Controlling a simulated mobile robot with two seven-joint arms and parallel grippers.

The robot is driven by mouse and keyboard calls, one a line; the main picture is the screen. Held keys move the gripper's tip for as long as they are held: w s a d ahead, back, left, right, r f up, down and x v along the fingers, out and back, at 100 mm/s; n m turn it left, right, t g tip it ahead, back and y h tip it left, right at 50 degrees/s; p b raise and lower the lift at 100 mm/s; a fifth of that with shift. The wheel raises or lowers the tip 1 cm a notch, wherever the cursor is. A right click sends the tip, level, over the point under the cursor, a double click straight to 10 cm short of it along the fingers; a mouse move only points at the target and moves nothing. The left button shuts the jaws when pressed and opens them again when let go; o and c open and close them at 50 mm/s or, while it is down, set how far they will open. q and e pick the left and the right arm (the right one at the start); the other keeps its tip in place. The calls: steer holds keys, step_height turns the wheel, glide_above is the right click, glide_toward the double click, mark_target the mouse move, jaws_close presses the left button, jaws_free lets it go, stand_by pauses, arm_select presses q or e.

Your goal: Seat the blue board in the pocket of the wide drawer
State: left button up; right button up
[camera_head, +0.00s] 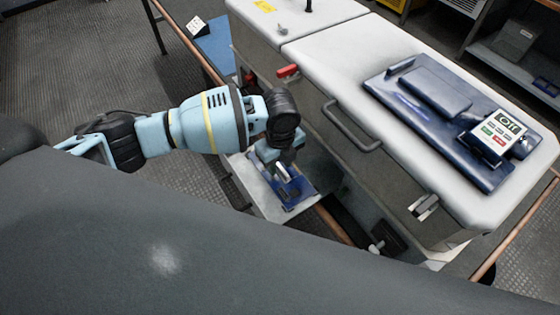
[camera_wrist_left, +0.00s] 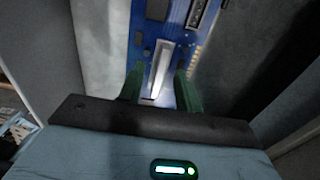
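The blue board (camera_head: 297,190) lies in the pulled-out grey drawer (camera_head: 256,192), below my left gripper (camera_head: 281,168). It also shows in the left wrist view (camera_wrist_left: 153,30), with chips, a row of gold contacts on its right and a pale upright grip bar (camera_wrist_left: 161,68). My left gripper (camera_wrist_left: 159,91) is open, its two green fingers on either side of the bar's near end, with small gaps showing. The gripper hides part of the board in the head view. I cannot tell whether the board sits fully in the pocket. My right gripper is not in view.
The large grey cabinet (camera_head: 340,125) stands right behind the drawer, with a bar handle (camera_head: 351,127) on its front. A dark blue tray (camera_head: 405,95) with a small display unit (camera_head: 497,131) lies on its top. A red lever (camera_head: 288,71) juts out above my arm.

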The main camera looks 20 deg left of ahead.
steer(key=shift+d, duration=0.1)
arm_select(q)
step_height(320, 180, up, 8)
steer(key=shift+f+p, duration=0.1)
steer(key=shift+p, duration=0.2)
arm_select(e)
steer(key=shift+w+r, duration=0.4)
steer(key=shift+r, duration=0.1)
